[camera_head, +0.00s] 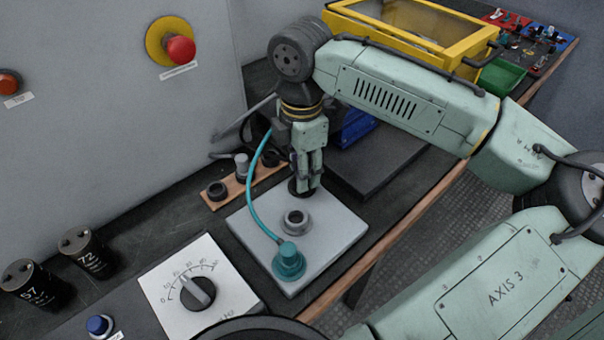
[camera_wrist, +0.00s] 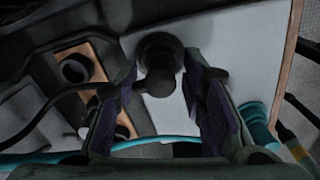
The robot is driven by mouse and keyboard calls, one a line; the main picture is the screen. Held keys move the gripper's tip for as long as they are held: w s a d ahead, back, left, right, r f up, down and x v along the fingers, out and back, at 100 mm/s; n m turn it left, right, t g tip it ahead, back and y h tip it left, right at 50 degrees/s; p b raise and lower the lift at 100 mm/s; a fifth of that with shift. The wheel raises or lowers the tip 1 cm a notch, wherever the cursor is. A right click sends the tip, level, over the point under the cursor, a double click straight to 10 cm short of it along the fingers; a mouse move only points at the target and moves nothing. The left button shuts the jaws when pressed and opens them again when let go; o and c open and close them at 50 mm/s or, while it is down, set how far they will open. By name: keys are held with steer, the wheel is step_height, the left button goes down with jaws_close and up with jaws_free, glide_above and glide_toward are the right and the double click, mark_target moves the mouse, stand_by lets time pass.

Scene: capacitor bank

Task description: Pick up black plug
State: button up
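The black plug (camera_head: 298,187) stands at the far edge of the light grey plate (camera_head: 335,228), partly hidden by my fingers in the head view. My gripper (camera_head: 308,178) points down over it. In the wrist view the black plug (camera_wrist: 160,68) shows between the two fingers of my gripper (camera_wrist: 163,95). The fingers are apart, one on each side, and a gap seems to show beside the plug. Whether either pad touches it is hard to tell.
A metal socket (camera_head: 296,221) and a teal plug (camera_head: 289,262) with a teal cable are on the plate, close by. A wooden strip (camera_head: 233,197) with sockets lies to the left. A dial box (camera_head: 196,290) and black capacitors (camera_head: 88,252) stand nearer. A dark slab (camera_head: 375,165) lies right.

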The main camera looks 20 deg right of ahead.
jaws_close()
stand_by(0.4)
